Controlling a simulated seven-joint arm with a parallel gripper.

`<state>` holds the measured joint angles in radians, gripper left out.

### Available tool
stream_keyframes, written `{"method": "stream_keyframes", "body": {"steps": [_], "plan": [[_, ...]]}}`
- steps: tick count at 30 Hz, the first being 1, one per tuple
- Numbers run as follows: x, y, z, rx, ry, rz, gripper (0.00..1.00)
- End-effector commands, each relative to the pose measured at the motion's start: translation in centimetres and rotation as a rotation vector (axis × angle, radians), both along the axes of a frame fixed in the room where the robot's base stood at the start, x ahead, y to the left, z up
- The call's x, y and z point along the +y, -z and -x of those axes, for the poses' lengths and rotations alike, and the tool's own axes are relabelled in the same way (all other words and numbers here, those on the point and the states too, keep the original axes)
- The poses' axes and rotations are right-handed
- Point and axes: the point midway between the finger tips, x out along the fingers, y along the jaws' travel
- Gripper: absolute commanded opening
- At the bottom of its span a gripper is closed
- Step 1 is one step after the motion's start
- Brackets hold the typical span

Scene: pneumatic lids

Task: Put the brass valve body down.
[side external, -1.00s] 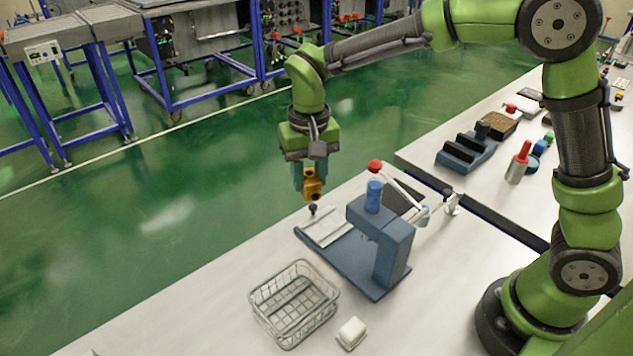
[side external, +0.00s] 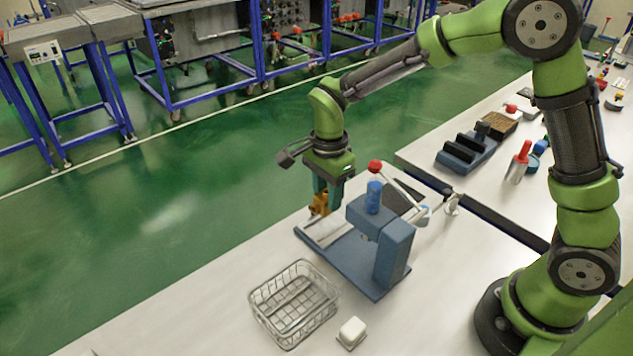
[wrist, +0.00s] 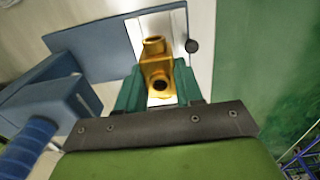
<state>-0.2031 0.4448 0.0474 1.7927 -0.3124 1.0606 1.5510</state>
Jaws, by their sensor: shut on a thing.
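The brass valve body (side external: 320,204) is held between the teal fingers of my gripper (side external: 321,190). In the wrist view the brass valve body (wrist: 155,66) shows its round openings, with a finger of my gripper (wrist: 157,92) on each side. It is over the light plate at the left end of the blue press base (side external: 345,262). I cannot tell whether its underside touches the plate.
The blue press (side external: 392,250) with its blue-topped ram and red-knobbed lever (side external: 375,166) stands just right of my gripper. The table's left edge drops to the green floor.

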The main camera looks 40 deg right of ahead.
Motion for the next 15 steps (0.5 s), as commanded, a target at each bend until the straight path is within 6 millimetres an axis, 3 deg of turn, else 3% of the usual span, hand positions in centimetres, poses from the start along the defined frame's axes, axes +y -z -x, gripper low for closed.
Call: {"method": "stream_keyframes", "body": {"steps": [10, 15], "plan": [[0.0, 4.0, -0.1, -0.001, 0.0, -0.001, 0.0], [0.0, 4.6, -0.1, -0.004, -0.002, -0.002, 0.0]]}}
